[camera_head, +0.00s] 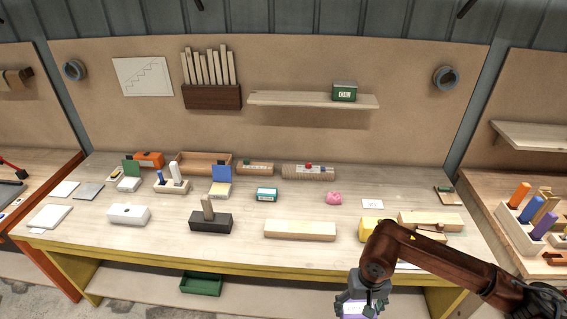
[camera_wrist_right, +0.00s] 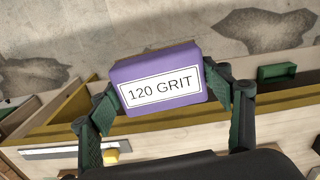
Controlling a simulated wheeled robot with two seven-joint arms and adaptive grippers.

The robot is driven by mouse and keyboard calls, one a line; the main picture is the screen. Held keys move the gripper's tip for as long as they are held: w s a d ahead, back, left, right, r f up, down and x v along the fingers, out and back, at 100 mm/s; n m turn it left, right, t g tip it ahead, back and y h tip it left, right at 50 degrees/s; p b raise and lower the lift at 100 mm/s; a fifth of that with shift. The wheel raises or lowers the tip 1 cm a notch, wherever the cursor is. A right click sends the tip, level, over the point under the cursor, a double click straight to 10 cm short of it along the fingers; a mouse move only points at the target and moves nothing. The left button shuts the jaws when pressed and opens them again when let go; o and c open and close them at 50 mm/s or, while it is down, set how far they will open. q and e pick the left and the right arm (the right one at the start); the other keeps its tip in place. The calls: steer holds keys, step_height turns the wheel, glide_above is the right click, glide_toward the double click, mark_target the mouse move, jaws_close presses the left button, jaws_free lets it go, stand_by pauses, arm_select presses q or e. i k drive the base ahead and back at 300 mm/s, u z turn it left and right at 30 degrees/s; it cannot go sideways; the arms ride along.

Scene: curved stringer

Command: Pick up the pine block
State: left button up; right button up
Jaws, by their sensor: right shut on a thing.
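A long pale wooden block (camera_head: 300,230), which looks like pine, lies on the workbench (camera_head: 185,245) near its front edge, right of centre. Another pale wooden piece (camera_head: 430,219) lies farther right, partly behind my arm; I cannot tell for certain which is the pine block. My right gripper (camera_head: 361,304) is in front of the bench edge, below the tabletop, apart from both pieces. It is shut on a purple block labelled "120 GRIT" (camera_wrist_right: 157,78), with a finger on each side of it in the right wrist view. My left gripper is not in view.
A dark block with upright slats (camera_head: 210,222) and a white block (camera_head: 128,215) stand left along the bench front. A yellow item (camera_head: 371,228) sits beside my right arm. A green tray (camera_head: 201,283) is below the bench. A shelf (camera_head: 300,99) holds an oil tin.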

mark_target(275, 228)
steer(key=z, duration=0.15)
steer(key=i, duration=1)
